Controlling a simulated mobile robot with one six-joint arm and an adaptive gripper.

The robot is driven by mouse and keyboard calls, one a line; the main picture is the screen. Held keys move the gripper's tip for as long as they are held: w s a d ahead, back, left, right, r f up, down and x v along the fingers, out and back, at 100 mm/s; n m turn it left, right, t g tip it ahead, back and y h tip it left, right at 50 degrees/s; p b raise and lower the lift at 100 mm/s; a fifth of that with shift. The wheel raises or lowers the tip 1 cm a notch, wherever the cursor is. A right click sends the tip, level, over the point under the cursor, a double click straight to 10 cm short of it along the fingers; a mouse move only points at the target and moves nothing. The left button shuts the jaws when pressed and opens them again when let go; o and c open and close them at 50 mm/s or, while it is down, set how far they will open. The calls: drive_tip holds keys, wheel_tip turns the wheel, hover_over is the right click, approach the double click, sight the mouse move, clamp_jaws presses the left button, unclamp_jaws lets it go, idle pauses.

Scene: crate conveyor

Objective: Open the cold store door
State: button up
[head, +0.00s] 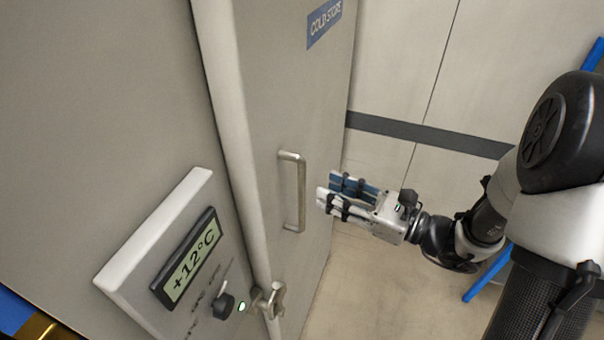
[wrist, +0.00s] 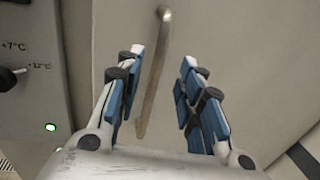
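The cold store door (head: 290,100) is a grey panel with a blue "COLD STORE" sign (head: 324,22), and it looks closed. Its metal bar handle (head: 300,192) stands upright on the door. My gripper (head: 326,190) is to the right of the handle in the head view, apart from it, with fingers pointing at the door. In the wrist view my gripper (wrist: 160,85) is open. The handle (wrist: 155,75) shows beyond and between its fingers, nearer the left one, slightly tilted. A metal latch (head: 270,300) sits low at the door's left edge.
A control panel (head: 150,240) reading +12°C is left of the door, with a black knob (head: 223,305) and a lit green lamp (head: 242,307). The knob and lamp (wrist: 50,127) also show in the wrist view. Floor (head: 370,270) right of the door is clear.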

sight(305, 179)
drive_tip(key=p+x, duration=0.1)
drive_tip(key=x, duration=0.7)
drive_tip(key=shift+w, duration=0.1)
clamp_jaws()
idle(0.5)
